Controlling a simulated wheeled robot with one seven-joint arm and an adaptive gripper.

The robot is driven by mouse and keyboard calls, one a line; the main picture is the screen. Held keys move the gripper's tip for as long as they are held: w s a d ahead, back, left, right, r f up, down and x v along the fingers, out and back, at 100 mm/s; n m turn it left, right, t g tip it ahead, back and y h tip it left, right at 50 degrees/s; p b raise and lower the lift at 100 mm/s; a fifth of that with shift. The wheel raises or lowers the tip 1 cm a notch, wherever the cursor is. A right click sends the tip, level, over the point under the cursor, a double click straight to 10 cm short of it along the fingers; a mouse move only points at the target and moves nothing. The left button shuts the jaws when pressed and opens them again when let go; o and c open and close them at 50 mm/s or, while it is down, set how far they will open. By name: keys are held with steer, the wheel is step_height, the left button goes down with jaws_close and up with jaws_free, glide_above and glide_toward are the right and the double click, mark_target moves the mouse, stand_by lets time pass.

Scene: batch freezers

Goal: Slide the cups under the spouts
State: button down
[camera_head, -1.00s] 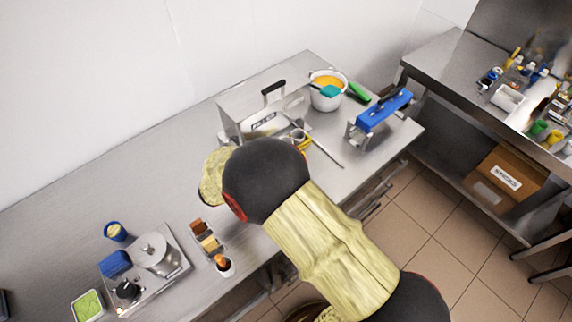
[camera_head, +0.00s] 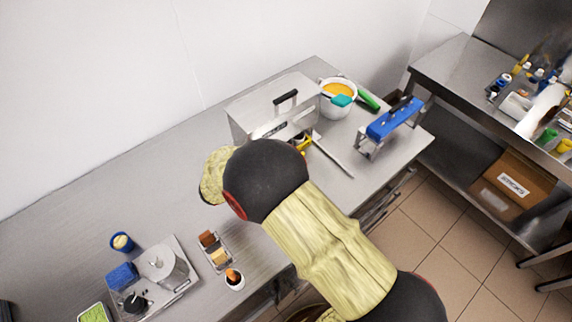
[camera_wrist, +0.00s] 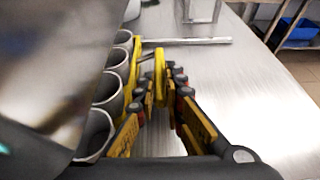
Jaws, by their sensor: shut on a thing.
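Several grey cups (camera_wrist: 108,90) stand in a row at the left of the wrist view, beside the machine's metal side. A yellow holder (camera_wrist: 134,70) runs along the row, with a raised yellow handle (camera_wrist: 160,66) on its open side. My gripper (camera_wrist: 162,84) is shut on this handle, its yellow fingers on both sides of it. In the head view, part of the yellow holder (camera_head: 303,144) shows at the front of the steel box-shaped machine (camera_head: 275,108). My arm hides most of the cups there, and my gripper too. I cannot make out the spouts.
A white pot (camera_head: 336,106) with orange contents stands right of the machine. A long metal bar (camera_head: 333,157) lies on the counter, near a blue-topped stand (camera_head: 390,122). The counter right of my gripper is clear. Small containers (camera_head: 215,252) stand at the lower left.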

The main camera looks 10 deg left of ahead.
steer(key=shift+w+a, duration=0.1)
steer(key=c, duration=2.2)
jaws_free()
steer(key=shift+c, duration=0.2)
steer(key=o, duration=0.4)
steer(key=shift+o, duration=0.2)
steer(key=v, duration=1.2)
